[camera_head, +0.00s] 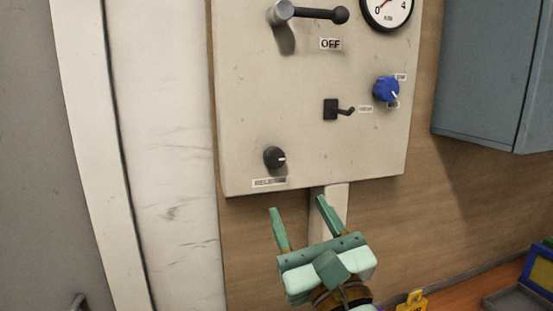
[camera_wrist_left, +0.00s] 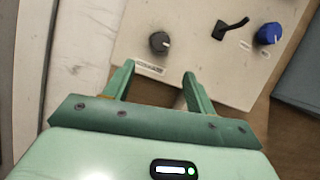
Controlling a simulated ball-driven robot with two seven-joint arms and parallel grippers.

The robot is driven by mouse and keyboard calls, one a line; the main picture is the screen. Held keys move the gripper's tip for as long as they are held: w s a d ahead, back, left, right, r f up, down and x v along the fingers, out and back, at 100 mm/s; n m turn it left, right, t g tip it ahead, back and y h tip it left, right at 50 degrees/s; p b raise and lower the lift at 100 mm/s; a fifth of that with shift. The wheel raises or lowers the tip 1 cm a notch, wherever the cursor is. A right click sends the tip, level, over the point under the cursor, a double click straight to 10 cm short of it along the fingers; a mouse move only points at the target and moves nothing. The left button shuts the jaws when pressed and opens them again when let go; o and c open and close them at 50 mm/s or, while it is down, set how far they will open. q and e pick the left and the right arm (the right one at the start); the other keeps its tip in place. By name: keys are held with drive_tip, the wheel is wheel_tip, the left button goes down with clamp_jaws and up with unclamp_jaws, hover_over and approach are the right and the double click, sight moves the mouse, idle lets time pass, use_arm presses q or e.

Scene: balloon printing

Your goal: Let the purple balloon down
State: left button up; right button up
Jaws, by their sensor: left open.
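No balloon shows in either view. A pale control panel (camera_head: 300,110) hangs on the wall. At its lower left is a black knob (camera_head: 274,157) with a label under it that seems to read RELEASE; the knob also shows in the left wrist view (camera_wrist_left: 159,42). My left gripper (camera_head: 298,206) is open and empty, just below the panel's bottom edge, with its fingers pointing up toward the knob. In the left wrist view the knob lies ahead, between and beyond the fingertips (camera_wrist_left: 158,70). My right gripper is not in view.
The panel also carries a black lever (camera_head: 310,13) by an OFF label, a gauge (camera_head: 387,8), a blue knob (camera_head: 386,89) and a small black toggle (camera_head: 338,110). A grey-blue cabinet (camera_head: 490,70) is at right. A yellow tag-like thing (camera_head: 412,301) sits low on the orange-brown surface.

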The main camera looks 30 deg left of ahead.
sight(276, 163)
use_arm(q)
drive_tip(key=p+x, duration=0.2)
drive_tip(key=x, duration=0.9)
drive_tip(key=shift+a+r+p, duration=0.1)
drive_tip(key=shift+r+p, duration=0.05)
drive_tip(key=shift+p, duration=0.15)
drive_tip(key=shift+w+a+r, duration=0.1)
drive_tip(key=shift+w+a, duration=0.2)
drive_tip(key=shift+a, duration=0.05)
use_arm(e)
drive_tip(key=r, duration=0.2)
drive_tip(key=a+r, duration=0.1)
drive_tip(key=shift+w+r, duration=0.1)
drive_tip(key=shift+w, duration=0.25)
use_arm(q)
drive_tip(key=c, duration=1)
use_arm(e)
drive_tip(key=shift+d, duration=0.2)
